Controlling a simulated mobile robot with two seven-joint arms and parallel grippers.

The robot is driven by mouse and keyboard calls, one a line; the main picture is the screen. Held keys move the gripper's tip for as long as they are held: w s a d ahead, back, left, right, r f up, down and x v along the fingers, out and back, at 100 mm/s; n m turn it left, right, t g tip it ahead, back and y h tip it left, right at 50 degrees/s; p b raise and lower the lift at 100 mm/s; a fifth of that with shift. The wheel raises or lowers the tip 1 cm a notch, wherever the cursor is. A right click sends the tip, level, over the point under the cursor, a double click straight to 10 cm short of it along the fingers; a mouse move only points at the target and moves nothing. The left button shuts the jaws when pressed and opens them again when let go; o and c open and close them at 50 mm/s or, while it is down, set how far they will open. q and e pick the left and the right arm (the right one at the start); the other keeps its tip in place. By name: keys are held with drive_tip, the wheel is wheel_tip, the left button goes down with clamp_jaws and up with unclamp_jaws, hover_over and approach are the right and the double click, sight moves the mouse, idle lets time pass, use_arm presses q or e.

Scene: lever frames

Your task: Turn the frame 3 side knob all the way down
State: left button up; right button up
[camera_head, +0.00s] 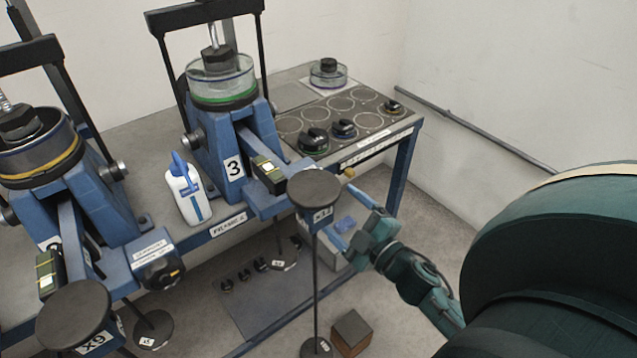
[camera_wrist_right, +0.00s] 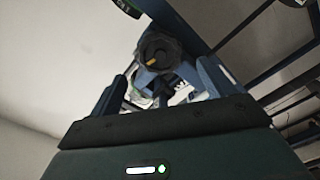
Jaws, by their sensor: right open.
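Frame 3 (camera_head: 233,168) is a blue stand with the number 3 on its front and a glass dish on top. Its side knob (camera_wrist_right: 158,55) is dark and ridged with a yellow mark, straight ahead in the right wrist view. My right gripper (camera_head: 346,212) is open and empty, below and right of that bit. In its wrist view the two fingers (camera_wrist_right: 163,84) stand apart on either side below the knob, not visibly touching it. My left gripper is not in view.
The round plate on a thin pole (camera_head: 314,188) stands left of my right gripper. Another blue frame (camera_head: 95,205) is at the left, with a white bottle (camera_head: 187,190) between. A brown block (camera_head: 351,332) lies on the floor. Black weights rest on the bench (camera_head: 290,95).

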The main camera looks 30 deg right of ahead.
drive_tip(key=w, duration=0.8)
drive_tip(key=shift+w+a+b, duration=0.25)
drive_tip(key=shift+a+b, duration=0.1)
drive_tip(key=shift+c, duration=0.2)
drive_tip(key=c, duration=1.2)
